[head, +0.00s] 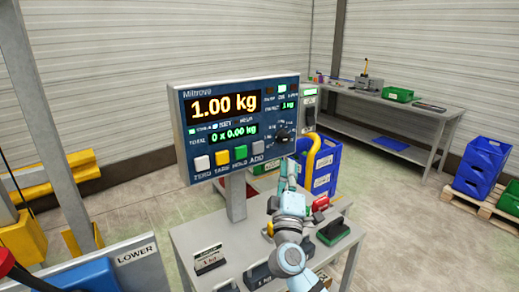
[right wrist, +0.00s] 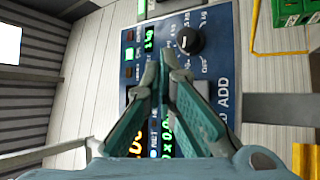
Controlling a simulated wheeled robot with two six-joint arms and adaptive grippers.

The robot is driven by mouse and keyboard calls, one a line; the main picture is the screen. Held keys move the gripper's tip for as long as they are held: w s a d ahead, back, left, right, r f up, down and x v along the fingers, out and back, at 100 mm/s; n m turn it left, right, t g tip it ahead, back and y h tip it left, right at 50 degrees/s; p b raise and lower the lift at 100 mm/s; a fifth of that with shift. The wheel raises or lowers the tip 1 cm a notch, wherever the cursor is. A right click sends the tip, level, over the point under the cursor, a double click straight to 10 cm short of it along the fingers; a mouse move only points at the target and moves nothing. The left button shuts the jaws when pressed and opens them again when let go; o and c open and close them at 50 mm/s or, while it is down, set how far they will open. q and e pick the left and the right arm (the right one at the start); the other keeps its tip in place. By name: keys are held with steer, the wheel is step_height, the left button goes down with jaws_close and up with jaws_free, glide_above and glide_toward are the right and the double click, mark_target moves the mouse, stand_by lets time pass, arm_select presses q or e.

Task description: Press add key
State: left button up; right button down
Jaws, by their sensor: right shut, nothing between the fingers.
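The blue-faced scale display (head: 236,125) stands on a post and reads 1.00 kg, with a total line of 0 x 0.00 kg. The dark grey ADD key (head: 257,148) is at the right end of the key row, beside the green HOLD key (head: 240,152). My right gripper (head: 287,168) is shut and empty, in front of the panel's lower right, to the right of the ADD key and a little below it. In the right wrist view its fingertips (right wrist: 167,62) meet before the panel face (right wrist: 212,60). My left gripper is out of view.
A round knob (head: 281,135) sits on the panel's right side. Blue crates (head: 322,165) stand behind, right of the panel. A workbench (head: 425,113) is farther back.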

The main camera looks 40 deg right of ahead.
mark_target(258, 148)
steer(key=shift+w, duration=0.1)
steer(key=w+b, duration=0.4)
steer(key=w, duration=0.4)
steer(key=shift+w, duration=0.35)
steer(key=shift+d, duration=0.1)
stand_by(0.9)
steer(key=shift+w+b, duration=0.4)
steer(key=shift+b, duration=0.05)
